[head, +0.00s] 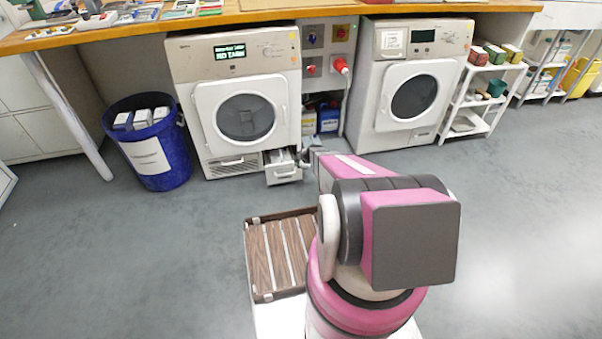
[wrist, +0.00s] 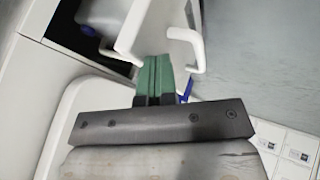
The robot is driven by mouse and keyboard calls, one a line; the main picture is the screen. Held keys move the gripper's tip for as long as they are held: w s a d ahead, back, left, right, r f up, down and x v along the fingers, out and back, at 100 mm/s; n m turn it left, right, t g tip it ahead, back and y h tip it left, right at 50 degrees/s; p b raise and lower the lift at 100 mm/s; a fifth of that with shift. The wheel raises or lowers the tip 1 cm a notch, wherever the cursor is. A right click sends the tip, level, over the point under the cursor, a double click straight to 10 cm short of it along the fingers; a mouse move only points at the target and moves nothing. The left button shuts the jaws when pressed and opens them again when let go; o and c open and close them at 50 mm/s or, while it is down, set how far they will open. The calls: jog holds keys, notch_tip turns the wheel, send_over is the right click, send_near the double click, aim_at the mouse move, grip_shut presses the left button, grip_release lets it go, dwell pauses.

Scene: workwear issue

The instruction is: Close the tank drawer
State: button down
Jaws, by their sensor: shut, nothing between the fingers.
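The tank drawer (head: 284,172) sticks out, open, at the bottom right of the left dryer (head: 236,100). In the wrist view the white drawer front (wrist: 140,28) and its handle (wrist: 198,50) are at the top, beside a dark opening in the machine. My gripper (wrist: 155,72) has green fingers shut together with nothing between them. The fingertips are close to the drawer front and handle; I cannot tell whether they touch. In the head view my gripper (head: 304,159) is low at the right side of the drawer, partly hidden by my arm.
A blue bin (head: 158,165) with white boxes stands left of the left dryer. A second dryer (head: 408,90) and a white shelf rack (head: 478,95) stand to the right. Containers (head: 328,119) sit between the dryers, under the wooden worktop (head: 150,28).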

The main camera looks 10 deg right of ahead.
jog(key=w, duration=1)
jog(key=shift+w, duration=0.15)
